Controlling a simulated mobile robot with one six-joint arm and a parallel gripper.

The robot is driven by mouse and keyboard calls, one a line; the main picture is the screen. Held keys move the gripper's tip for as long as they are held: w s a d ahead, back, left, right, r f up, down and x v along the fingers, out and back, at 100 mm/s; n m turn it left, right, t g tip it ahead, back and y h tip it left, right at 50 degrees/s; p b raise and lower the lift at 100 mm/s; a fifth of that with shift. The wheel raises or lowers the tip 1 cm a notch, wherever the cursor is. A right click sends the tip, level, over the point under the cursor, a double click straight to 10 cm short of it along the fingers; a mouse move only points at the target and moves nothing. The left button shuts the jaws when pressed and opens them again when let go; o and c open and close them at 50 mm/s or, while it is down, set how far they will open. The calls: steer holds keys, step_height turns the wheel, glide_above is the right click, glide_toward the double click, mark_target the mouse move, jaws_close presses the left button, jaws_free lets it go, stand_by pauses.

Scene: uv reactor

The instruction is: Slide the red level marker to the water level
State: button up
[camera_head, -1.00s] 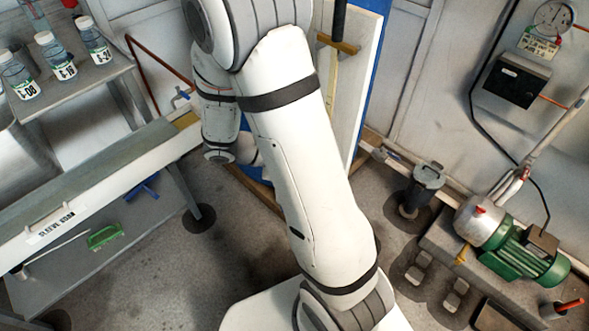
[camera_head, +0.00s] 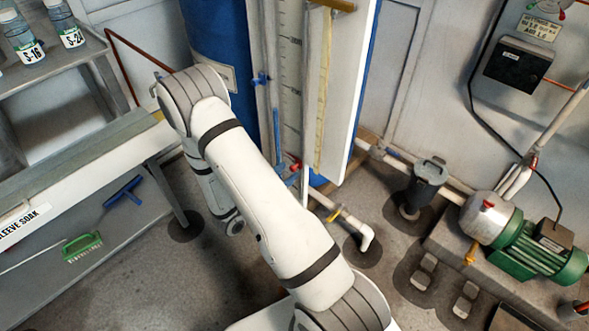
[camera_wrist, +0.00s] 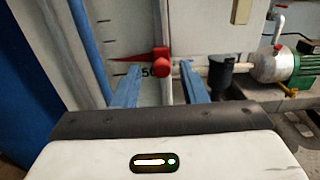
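The red level marker (camera_wrist: 160,63) sits on a thin pale upright rail in the wrist view, its pointer reaching left beside the scale mark "50". In the head view a small red part, apparently this marker (camera_head: 295,167), shows low on the scale board (camera_head: 291,70). My gripper (camera_wrist: 160,67) is open, with one blue finger on each side of the marker and gaps between. In the head view my arm hides most of the gripper. The blue water column (camera_head: 276,135) stands left of the scale; its top appears higher than the marker.
A blue tank (camera_head: 217,45) stands behind the scale. A small blue valve (camera_head: 261,79) sits on the sight tube. White piping (camera_head: 350,222) runs low near the board. A green pump (camera_head: 525,252) stands right, and a bench (camera_head: 75,180) stands left.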

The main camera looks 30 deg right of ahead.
mark_target(291, 168)
steer(key=shift+x, duration=1.75)
steer(key=shift+c, duration=0.6)
jaws_close()
steer(key=shift+r, duration=0.1)
